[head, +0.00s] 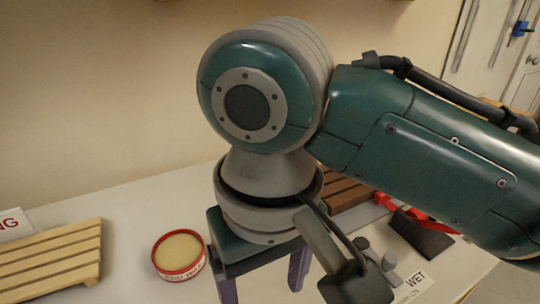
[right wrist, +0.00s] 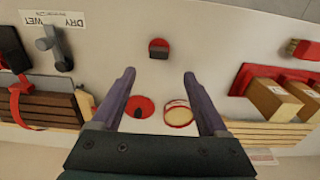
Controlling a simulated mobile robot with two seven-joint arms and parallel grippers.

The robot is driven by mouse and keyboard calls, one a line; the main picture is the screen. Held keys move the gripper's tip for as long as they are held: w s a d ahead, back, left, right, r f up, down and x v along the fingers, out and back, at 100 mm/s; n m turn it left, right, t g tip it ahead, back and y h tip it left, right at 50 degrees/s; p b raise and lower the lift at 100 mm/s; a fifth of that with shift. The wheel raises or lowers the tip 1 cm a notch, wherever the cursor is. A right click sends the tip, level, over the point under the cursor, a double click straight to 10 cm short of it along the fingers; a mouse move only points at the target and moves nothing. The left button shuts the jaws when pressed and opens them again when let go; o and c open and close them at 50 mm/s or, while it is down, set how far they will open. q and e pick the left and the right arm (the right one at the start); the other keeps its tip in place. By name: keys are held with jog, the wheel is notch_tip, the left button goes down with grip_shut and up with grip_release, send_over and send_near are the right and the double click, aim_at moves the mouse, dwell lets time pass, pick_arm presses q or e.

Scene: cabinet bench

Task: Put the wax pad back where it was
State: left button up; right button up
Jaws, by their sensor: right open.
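My right gripper (head: 262,282) points down over the bench in the head view, its purple fingers apart. In the right wrist view its open fingers (right wrist: 159,73) hold nothing. A small dark block with a red-brown edge (right wrist: 158,48) lies on the bench just beyond and between the fingertips; it may be the wax pad, but I cannot be sure. A round red-rimmed tin with tan contents (right wrist: 178,113) stands between the fingers nearer the palm, and shows left of the gripper in the head view (head: 180,252). Beside it lies a red disc with a dark centre (right wrist: 140,107). My left gripper is out of view.
A light slatted rack (head: 55,258) lies at left. A dark brown rack (right wrist: 50,101), a red strap (right wrist: 17,105), a black block (head: 422,234) and a DRY/WET card (right wrist: 60,17) are on the other side. A red holder (right wrist: 245,80) holds wooden blocks. Bench around the dark block is clear.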

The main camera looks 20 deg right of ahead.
jog(key=s+d+n+t, duration=0.1)
jog(key=s+d+t, duration=0.2)
jog(key=s+d, duration=0.6)
jog(key=shift+s+d+n, duration=0.25)
jog(key=shift+s+n, duration=0.05)
jog(key=shift+s, duration=0.9)
